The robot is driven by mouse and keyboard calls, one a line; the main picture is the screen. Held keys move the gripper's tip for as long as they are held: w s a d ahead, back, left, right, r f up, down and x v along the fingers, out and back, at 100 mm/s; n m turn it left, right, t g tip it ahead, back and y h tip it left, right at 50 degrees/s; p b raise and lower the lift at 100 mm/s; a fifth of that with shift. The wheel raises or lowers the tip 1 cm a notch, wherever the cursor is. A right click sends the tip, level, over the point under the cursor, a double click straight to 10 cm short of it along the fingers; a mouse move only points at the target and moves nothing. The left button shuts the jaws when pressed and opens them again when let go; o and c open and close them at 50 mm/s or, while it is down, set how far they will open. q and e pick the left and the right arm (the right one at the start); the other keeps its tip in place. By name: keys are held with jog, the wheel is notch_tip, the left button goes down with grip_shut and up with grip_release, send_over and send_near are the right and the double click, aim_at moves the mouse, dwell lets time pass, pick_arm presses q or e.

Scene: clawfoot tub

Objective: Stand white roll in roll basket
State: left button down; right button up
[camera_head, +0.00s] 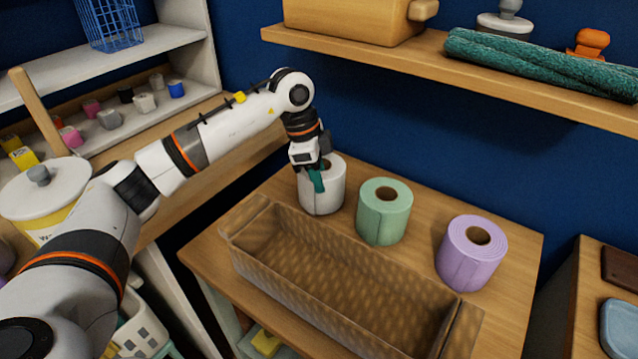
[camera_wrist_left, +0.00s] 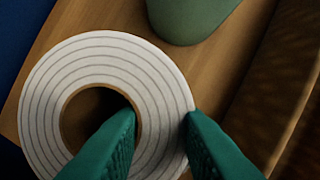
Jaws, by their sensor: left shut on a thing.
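The white roll (camera_head: 322,190) stands upright on the wooden table, behind the left end of the basket. My left gripper (camera_head: 316,178) is at its top and shut on its wall. In the left wrist view the white roll (camera_wrist_left: 65,80) shows from above, with one green finger in its core and the other against its outer side; the gripper (camera_wrist_left: 160,130) pinches the wall between them. The roll basket (camera_head: 330,285) is a long, brown woven box and looks empty inside. My right gripper is not in view.
A green roll (camera_head: 384,212) and a purple roll (camera_head: 471,252) stand on the table (camera_head: 520,245) behind the basket. A wall shelf (camera_head: 440,60) with a teal towel (camera_head: 540,62) hangs above. A white shelf unit (camera_head: 150,60) stands at the left.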

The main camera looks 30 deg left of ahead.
pick_arm(q)
jog(key=shift+r+p, duration=0.3)
jog(key=shift+w+d+p+v, duration=0.1)
jog(key=shift+d+p+v, duration=0.1)
jog(key=shift+p+v, duration=0.6)
jog(key=shift+w+d+p+v, duration=0.1)
jog(key=shift+d+p+v, duration=0.05)
jog(key=shift+p+v, duration=0.6)
jog(key=shift+d+p+v, duration=0.2)
jog(key=shift+p+v, duration=0.45)
jog(key=shift+v, duration=0.25)
jog(key=shift+r, duration=0.1)
jog(key=shift+s, duration=0.1)
